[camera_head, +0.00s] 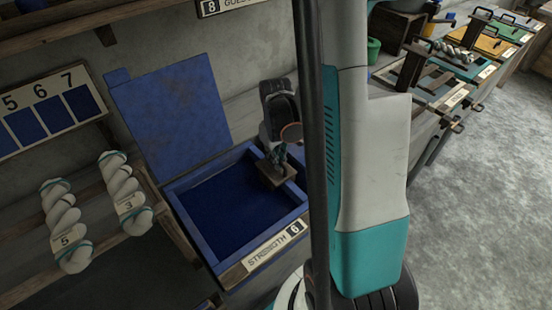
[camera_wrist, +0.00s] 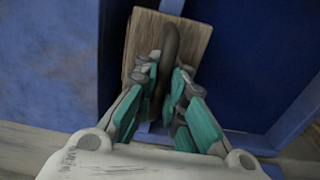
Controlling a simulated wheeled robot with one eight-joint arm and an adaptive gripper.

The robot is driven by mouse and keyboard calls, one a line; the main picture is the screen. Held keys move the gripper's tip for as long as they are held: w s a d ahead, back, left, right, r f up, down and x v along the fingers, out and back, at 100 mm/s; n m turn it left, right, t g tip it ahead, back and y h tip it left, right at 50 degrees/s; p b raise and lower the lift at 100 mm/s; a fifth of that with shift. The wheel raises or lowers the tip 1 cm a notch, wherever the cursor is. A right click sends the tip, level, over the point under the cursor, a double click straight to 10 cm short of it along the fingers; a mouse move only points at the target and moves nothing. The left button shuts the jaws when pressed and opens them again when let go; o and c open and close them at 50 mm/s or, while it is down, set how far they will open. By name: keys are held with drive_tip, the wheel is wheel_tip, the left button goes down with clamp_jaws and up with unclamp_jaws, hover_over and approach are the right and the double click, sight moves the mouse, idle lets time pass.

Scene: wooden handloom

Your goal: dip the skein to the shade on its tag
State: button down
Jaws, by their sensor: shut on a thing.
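The blue dye vat (camera_head: 190,231) stands open in the middle of the head view, with a tag reading strength 6 (camera_head: 275,246). Dark blue liquid fills it. My gripper (camera_head: 279,154) is over its right part, shut on the dark handle (camera_wrist: 172,40) of a wooden block (camera_head: 273,175). The wrist view shows both teal fingers of my gripper (camera_wrist: 166,82) on either side of that handle. Two pale twisted skeins hang on the rack at left, one tagged 5 (camera_head: 66,225) and one tagged 3 (camera_head: 125,192). Both are apart from my gripper.
The vat's blue lid (camera_head: 168,108) stands raised behind it. A shade card (camera_head: 42,108) marked 5, 6 and 7 is on the left wall. Other vats (camera_head: 470,62) and frames line the bench at upper right. Clear grey floor (camera_head: 480,200) lies at right.

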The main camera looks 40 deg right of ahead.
idle(0.4)
wheel_tip(320, 180, up, 18)
drive_tip(key=p, duration=1.3)
drive_tip(key=shift+r, duration=0.2)
drive_tip(key=shift+c, duration=2)
unclamp_jaws()
wheel_tip(320, 180, up, 7)
drive_tip(key=p, duration=0.5)
